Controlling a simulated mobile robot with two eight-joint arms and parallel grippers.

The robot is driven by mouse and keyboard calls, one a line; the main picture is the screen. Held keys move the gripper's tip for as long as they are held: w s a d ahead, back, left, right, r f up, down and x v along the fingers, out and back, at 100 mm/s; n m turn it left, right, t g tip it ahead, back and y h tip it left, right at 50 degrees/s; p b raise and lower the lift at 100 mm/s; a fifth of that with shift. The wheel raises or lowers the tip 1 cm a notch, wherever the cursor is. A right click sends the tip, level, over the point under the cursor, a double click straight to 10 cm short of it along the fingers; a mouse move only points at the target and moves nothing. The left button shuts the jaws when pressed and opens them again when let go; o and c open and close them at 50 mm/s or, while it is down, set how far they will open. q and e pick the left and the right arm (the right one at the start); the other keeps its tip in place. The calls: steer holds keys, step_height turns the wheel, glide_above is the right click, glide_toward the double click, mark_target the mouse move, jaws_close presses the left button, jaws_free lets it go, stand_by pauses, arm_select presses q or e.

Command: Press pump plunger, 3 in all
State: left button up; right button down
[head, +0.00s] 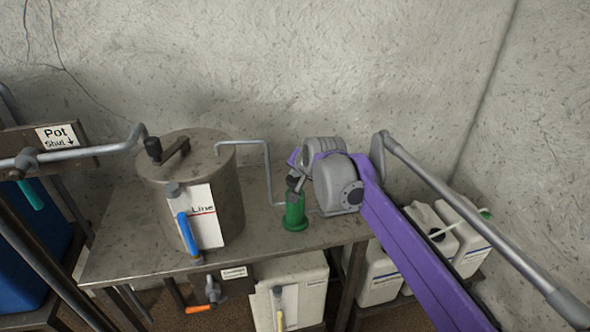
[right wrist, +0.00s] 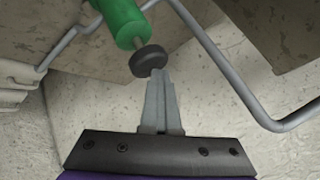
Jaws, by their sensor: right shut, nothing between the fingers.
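The pump (head: 295,213) is a small green cylinder standing on the metal table, to the right of the steel pot. Its green body also shows at the top of the right wrist view (right wrist: 120,18), with a short thin rod and a round black plunger knob (right wrist: 149,60). Some rod shows between the knob and the body. My right gripper (right wrist: 158,73) is shut and empty, its fingertips at the knob's edge; I cannot tell whether they touch. In the head view the right gripper (head: 299,184) is right above the pump, partly hidden by my wrist. My left gripper is out of view.
A steel pot (head: 225,190) with a blue-handled valve (head: 186,232) stands left of the pump. A bent grey pipe (head: 268,170) runs from the pot down towards the pump. White canisters (head: 465,240) stand at the right, and a wall (head: 300,70) is close behind.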

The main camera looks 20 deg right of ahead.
mark_target(296, 181)
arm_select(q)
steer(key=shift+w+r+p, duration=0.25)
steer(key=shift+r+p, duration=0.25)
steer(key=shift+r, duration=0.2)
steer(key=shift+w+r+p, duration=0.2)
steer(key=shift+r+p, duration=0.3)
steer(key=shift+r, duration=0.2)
arm_select(e)
steer(key=shift+r, duration=1.6)
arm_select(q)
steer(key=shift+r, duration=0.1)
arm_select(e)
steer(key=shift+r, duration=0.1)
steer(key=shift+r+p, duration=0.4)
steer(key=shift+r, duration=0.3)
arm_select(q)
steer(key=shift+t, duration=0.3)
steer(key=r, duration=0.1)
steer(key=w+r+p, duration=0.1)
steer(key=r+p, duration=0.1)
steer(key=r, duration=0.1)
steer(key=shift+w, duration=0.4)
arm_select(e)
step_height(296, 181, up, 3)
steer(key=shift+w+r, duration=0.1)
steer(key=shift+r, duration=0.1)
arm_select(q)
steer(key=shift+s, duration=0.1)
